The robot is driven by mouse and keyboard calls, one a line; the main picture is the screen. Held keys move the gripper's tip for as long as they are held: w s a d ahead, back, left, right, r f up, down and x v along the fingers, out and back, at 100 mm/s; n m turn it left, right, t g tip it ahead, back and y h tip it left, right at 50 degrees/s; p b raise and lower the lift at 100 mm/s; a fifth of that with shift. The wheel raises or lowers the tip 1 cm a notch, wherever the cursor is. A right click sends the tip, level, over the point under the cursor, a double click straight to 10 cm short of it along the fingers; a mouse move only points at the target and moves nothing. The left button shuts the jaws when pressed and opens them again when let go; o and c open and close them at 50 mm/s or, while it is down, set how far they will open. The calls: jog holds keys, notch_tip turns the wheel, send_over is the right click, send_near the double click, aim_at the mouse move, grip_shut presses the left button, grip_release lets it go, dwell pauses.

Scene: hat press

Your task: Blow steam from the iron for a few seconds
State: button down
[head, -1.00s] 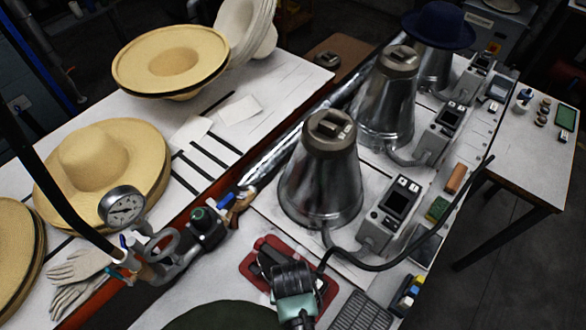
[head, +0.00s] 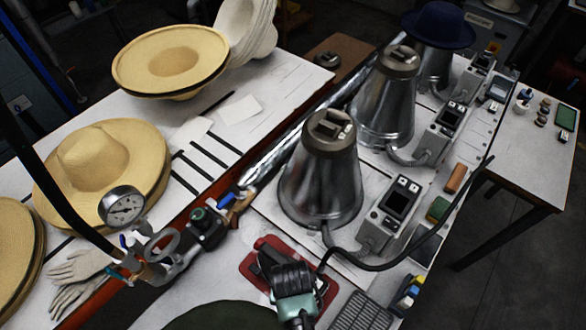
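The iron (head: 294,302) has a black upper part and a teal body. It lies on a red rest pad (head: 252,272) at the bottom centre of the head view, and its lower end is near the frame's bottom edge. A black hose (head: 400,254) runs from beside the iron up to the right. No steam shows around the iron. My gripper is not in the head view.
Metal cones (head: 318,182) with control boxes (head: 394,210) stand behind the iron. A pressure gauge (head: 122,205) with valves, gloves (head: 77,272) and straw hats (head: 95,165) are at left. A dark grate (head: 362,312) lies right of the iron. A dark round surface (head: 222,317) is left of it.

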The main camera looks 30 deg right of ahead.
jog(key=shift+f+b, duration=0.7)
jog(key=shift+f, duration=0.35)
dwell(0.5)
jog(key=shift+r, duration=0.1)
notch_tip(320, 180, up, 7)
jog(key=p, duration=0.7)
jog(key=shift+p, duration=0.35)
